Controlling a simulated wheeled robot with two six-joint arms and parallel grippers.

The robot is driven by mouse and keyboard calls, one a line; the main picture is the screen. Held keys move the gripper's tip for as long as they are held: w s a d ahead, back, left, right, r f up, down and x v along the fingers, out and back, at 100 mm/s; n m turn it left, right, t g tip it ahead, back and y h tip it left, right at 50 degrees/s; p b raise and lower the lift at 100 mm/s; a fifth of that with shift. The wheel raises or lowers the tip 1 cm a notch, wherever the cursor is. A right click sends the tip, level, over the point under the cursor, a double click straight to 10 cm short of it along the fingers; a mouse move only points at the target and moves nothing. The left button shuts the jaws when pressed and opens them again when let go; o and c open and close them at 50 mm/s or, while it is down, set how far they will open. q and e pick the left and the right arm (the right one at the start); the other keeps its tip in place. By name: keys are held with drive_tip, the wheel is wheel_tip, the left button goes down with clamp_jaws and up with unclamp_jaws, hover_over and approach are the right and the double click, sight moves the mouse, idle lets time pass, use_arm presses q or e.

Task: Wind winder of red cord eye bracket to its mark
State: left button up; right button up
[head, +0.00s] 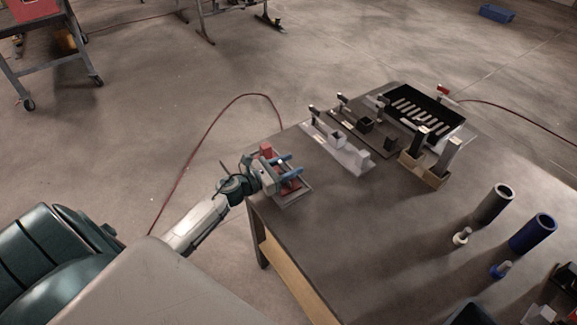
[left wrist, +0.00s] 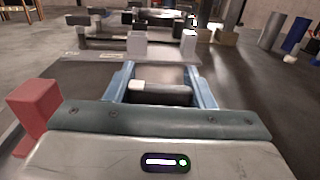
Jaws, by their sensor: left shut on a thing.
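My left gripper (head: 290,168) is at the near left corner of the table, with its two blue fingers over the red bracket station. In the left wrist view the fingers (left wrist: 162,88) are shut on a dark bar with a pale end (left wrist: 160,95), which looks like the winder. A red block of the cord eye bracket (head: 266,150) stands just beside the gripper. It also shows at the left of the left wrist view (left wrist: 35,105). The gripper hides much of the station, and I cannot make out the mark. My right gripper is not seen.
A white station (head: 345,155) and a dark station (head: 375,135) stand farther along the table (head: 390,230). Beyond them is a black slotted tray (head: 420,105). Grey (head: 495,204) and blue (head: 533,233) cylinders stand at right. The middle of the table is clear.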

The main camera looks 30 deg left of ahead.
use_arm(q)
drive_tip(key=o, duration=1)
drive_tip(key=shift+s+a+f, duration=0.1)
drive_tip(key=shift+s+a, duration=0.05)
drive_tip(key=shift+s, duration=0.05)
drive_tip(key=b+v, duration=0.4)
drive_tip(key=v, duration=0.4)
drive_tip(key=shift+s+a+b, duration=0.1)
drive_tip(key=shift+s+b, duration=0.25)
drive_tip(key=shift+b, duration=0.05)
drive_tip(key=shift+v, duration=0.75)
